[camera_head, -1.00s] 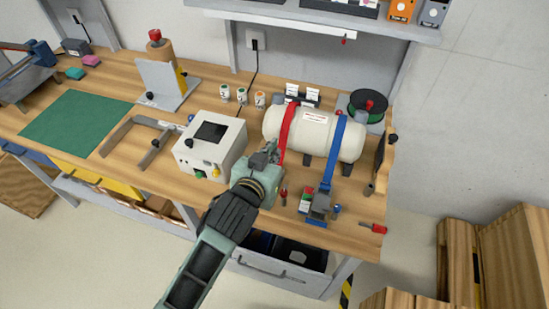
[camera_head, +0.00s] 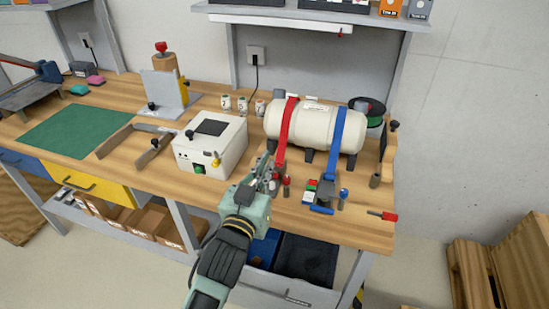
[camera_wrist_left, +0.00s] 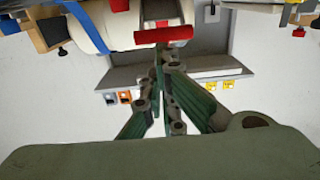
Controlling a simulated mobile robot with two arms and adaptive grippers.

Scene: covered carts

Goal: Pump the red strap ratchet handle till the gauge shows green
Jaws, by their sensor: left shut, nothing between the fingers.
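The red strap (camera_head: 287,125) runs over the left part of a white tank (camera_head: 313,128) and down to the bench. Its ratchet is mostly hidden behind my left gripper (camera_head: 268,172), whose fingers are shut and empty beside the strap's lower end. In the left wrist view, my shut fingers (camera_wrist_left: 160,72) point toward a red bar (camera_wrist_left: 163,35) on a grey and white part, probably the ratchet handle; contact cannot be told. I cannot make out the red strap's gauge. My right gripper is not in view.
A blue strap (camera_head: 340,145) with its own ratchet (camera_head: 323,199) is on the tank's right. A white box (camera_head: 210,150) stands left of my gripper. A red-handled tool (camera_head: 385,215) lies near the bench's right edge. Bare wood shows between the box and the front edge.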

